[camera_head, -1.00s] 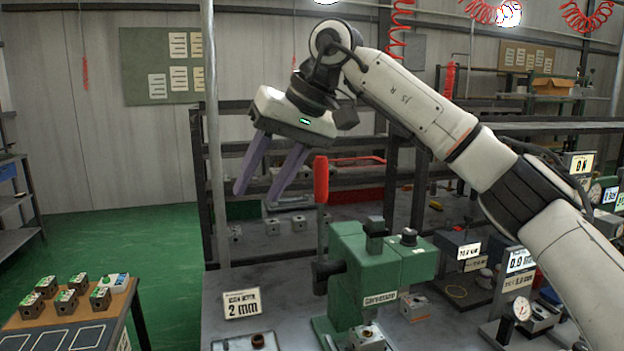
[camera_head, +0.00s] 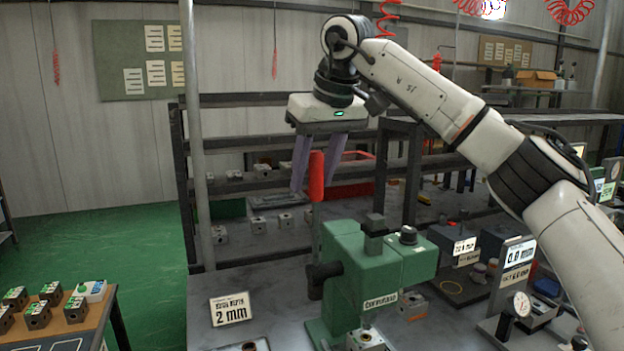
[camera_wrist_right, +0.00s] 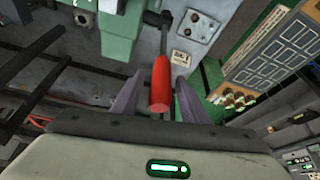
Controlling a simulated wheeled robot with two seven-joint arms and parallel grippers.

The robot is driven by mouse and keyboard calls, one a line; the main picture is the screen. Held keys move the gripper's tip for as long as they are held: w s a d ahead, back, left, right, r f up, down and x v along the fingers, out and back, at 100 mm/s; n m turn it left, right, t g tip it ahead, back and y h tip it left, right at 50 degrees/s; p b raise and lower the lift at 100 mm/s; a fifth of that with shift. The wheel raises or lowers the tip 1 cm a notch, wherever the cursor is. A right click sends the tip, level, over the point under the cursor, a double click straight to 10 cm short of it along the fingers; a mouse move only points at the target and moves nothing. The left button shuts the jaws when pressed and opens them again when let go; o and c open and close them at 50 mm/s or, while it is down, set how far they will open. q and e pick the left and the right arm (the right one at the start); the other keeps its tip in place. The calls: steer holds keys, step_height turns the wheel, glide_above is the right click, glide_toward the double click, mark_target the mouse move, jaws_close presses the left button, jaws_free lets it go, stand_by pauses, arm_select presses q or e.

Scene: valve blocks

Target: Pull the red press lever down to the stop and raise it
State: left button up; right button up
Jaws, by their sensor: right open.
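The red lever grip (camera_head: 316,176) stands upright on its rod beside the green press (camera_head: 375,265). My right gripper (camera_head: 314,188) is open, with its two purple fingers pointing down on either side of the red grip. In the right wrist view the red grip (camera_wrist_right: 160,84) lies between the two spread fingers of my right gripper (camera_wrist_right: 153,85), with a gap on each side. I cannot tell whether the fingers are level with it in depth. A small metal block (camera_head: 368,339) sits at the foot of the press. My left gripper is not in view.
A "2 mm" sign (camera_head: 231,309) stands on the bench left of the press. Gauges and a "0.0 mm" sign (camera_head: 518,253) crowd the right. A side table (camera_head: 62,338) with several valve blocks is at lower left. Shelving (camera_head: 262,176) stands behind the lever.

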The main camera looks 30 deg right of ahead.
steer(key=shift+w+f, duration=0.2)
steer(key=shift+f, duration=0.3)
steer(key=shift+c, duration=0.4)
jaws_close()
